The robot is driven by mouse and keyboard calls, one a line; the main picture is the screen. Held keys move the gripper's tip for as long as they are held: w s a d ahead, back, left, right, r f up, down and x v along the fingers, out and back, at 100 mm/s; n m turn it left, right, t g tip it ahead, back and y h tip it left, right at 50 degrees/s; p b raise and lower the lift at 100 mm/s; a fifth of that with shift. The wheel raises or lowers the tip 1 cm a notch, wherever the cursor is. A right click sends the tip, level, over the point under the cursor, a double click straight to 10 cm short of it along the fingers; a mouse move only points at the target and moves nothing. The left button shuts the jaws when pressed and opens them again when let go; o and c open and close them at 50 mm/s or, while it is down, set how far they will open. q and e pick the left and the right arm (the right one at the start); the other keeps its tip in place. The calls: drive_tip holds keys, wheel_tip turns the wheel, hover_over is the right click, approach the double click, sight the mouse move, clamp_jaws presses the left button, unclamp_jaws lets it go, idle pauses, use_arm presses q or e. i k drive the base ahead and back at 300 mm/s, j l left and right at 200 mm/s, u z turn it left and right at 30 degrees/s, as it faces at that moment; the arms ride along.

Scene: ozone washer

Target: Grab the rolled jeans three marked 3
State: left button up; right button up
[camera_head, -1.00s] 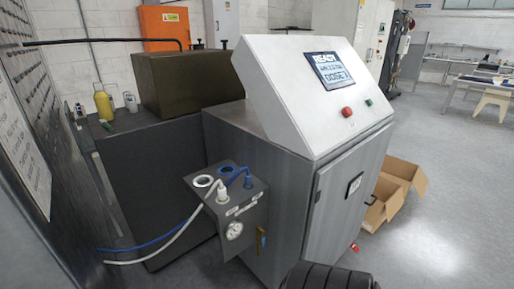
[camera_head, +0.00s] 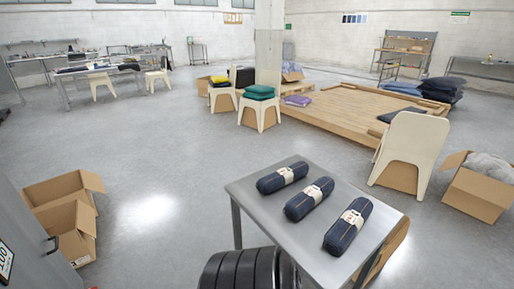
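Three dark navy rolled jeans lie on a small grey metal table (camera_head: 256,214) at the lower middle right. The left roll (camera_head: 269,185) is farthest, the middle roll (camera_head: 297,209) lies beside it, and the right roll (camera_head: 338,239) is nearest the front right edge. They lie apart, roughly side by side, each with a pale paper band. The bands carry small marks that I cannot read, so I cannot tell which roll is marked 3. Neither of my grippers is in view.
Open cardboard boxes (camera_head: 72,238) stand on the floor at the left beside the grey cabinet (camera_head: 28,236). A cream chair (camera_head: 411,148) and a box with grey cloth (camera_head: 478,198) are behind the table, right. A low wooden platform (camera_head: 345,107) lies farther back. The left-centre floor is clear.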

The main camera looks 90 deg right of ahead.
sight(339, 237)
drive_tip(key=z, duration=3.45)
drive_tip(key=k+j+z, duration=0.2)
drive_tip(key=i+l, duration=0.05)
drive_tip(key=l, duration=0.05)
